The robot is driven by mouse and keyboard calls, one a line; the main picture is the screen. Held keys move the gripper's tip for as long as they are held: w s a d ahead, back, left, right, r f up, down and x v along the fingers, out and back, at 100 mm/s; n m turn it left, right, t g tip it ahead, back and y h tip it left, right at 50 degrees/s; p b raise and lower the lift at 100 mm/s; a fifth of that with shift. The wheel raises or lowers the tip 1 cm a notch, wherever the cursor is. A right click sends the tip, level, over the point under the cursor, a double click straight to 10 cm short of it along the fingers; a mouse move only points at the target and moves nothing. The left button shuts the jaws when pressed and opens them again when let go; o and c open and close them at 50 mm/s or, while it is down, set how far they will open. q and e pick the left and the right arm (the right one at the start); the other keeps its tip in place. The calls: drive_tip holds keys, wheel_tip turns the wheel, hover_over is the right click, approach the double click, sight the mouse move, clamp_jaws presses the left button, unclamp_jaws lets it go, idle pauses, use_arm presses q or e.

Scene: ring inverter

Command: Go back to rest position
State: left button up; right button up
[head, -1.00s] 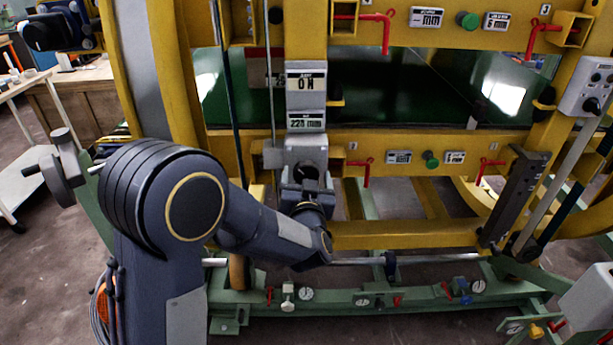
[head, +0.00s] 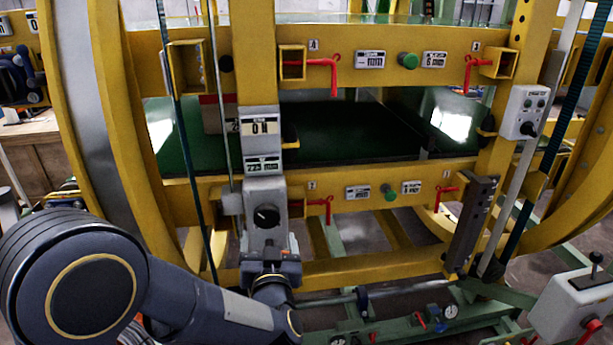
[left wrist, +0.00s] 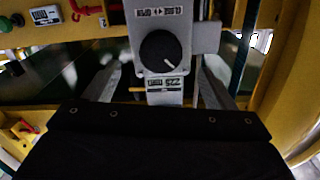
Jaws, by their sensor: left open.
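A grey control box with a black rotary knob (head: 266,215) sits on the lower yellow beam of the ring inverter. It also shows in the left wrist view, where the knob (left wrist: 160,52) lies ahead between the fingers. My left gripper (head: 269,258) is just below and in front of the knob, apart from it. In the left wrist view the two grey fingers of my left gripper (left wrist: 160,88) are spread wide with nothing held. My left arm comes in from the lower left. My right gripper is not in view.
The yellow frame (head: 370,270) of the ring inverter stands close in front. Red handles (head: 333,75) and green knobs (head: 408,60) stick out from it. A switch box (head: 522,112) hangs at the right. A white box (head: 572,305) stands at the lower right.

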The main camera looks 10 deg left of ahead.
use_arm(q)
drive_tip(key=s+a+g+h+p, duration=0.2)
drive_tip(key=s+a+g+h, duration=0.1)
drive_tip(key=s, duration=1.1)
drive_tip(key=s+a+g+h+p, duration=0.2)
drive_tip(key=s+g+h, duration=0.3)
drive_tip(key=s, duration=0.9)
drive_tip(key=g, duration=0.3)
drive_tip(key=shift+a+r+n+g+h+p, duration=0.15)
drive_tip(key=shift+a+n+g+h+p, duration=0.15)
drive_tip(key=shift+a+h+p, duration=0.1)
idle(1.9)
